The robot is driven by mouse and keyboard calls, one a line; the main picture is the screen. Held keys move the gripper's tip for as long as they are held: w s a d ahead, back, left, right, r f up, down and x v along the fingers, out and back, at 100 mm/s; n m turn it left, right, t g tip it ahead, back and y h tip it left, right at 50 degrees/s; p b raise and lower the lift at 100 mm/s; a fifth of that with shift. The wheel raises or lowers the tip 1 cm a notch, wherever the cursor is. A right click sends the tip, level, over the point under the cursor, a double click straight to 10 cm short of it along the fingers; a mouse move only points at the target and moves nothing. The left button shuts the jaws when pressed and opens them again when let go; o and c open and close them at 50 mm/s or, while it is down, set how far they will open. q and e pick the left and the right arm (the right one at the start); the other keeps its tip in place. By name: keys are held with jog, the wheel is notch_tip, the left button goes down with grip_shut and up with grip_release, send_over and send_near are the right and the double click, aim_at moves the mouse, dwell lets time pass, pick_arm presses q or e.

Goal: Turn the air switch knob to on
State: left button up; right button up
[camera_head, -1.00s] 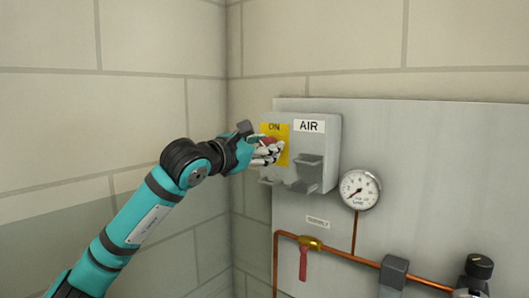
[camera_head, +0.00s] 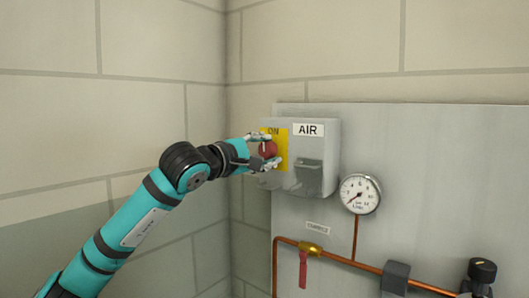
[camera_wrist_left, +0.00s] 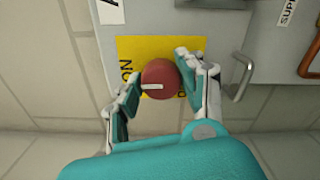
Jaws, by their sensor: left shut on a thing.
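The air switch knob (camera_head: 267,149) is round and red, on a yellow plate (camera_head: 283,164) marked ON on the side of a grey box. In the left wrist view, the knob (camera_wrist_left: 161,77) has a white mark extending toward the ON lettering. My left gripper (camera_head: 268,150) is shut on the knob, with one finger above it and one below. In the left wrist view, my left gripper (camera_wrist_left: 160,72) has a finger on each side of the knob. Part of the plate's other lettering is hidden. My right gripper is not in view.
The grey box (camera_head: 327,150) bears an AIR label and has grey brackets in front. A pressure gauge (camera_head: 360,194), copper pipe (camera_head: 343,258) and red-handled valve (camera_head: 303,268) are on the panel to the right. A block wall (camera_head: 150,110) stands behind my arm.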

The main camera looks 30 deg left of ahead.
pick_arm(q)
jog(key=shift+m, duration=0.6)
jog(key=o, duration=1.2)
jog(key=shift+s+a, duration=0.2)
jog(key=shift+s, duration=2.8)
jog(key=shift+s+a, duration=0.2)
jog(key=shift+s, duration=2.8)
